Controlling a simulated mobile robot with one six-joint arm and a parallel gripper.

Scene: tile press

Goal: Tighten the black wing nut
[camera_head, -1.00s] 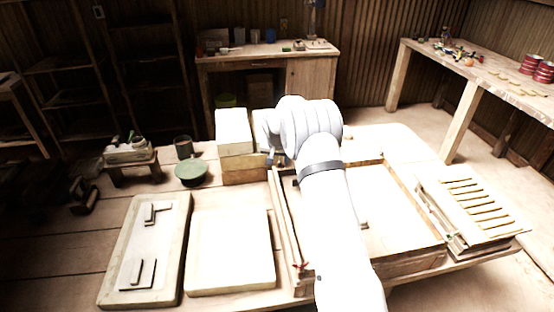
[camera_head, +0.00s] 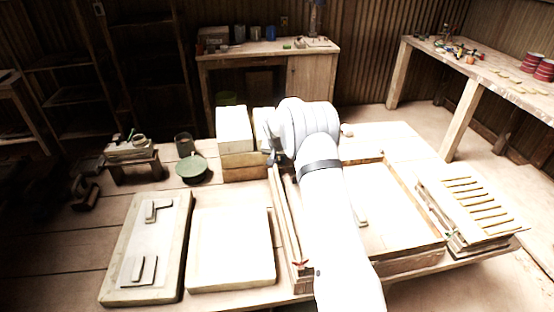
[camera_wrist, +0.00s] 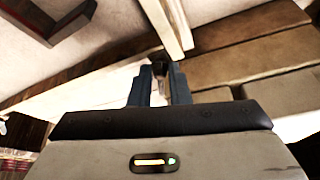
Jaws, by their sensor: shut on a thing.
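In the wrist view my gripper (camera_wrist: 161,72) has its two blue-grey fingers closed around a small dark piece, which looks like the black wing nut (camera_wrist: 159,60). The nut sits at the end of a pale wooden rail (camera_wrist: 166,22), and the fingers hide most of it. A small red piece (camera_head: 300,264) shows at the near left corner of the frame.
Pale blocks (camera_head: 233,128) stand behind the frame, with a green bowl (camera_head: 193,168) and a dark cup (camera_head: 184,145) to their left. Two flat slabs (camera_head: 231,250) (camera_head: 118,285) lie at the left. A slatted rack (camera_head: 470,200) stands at the right.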

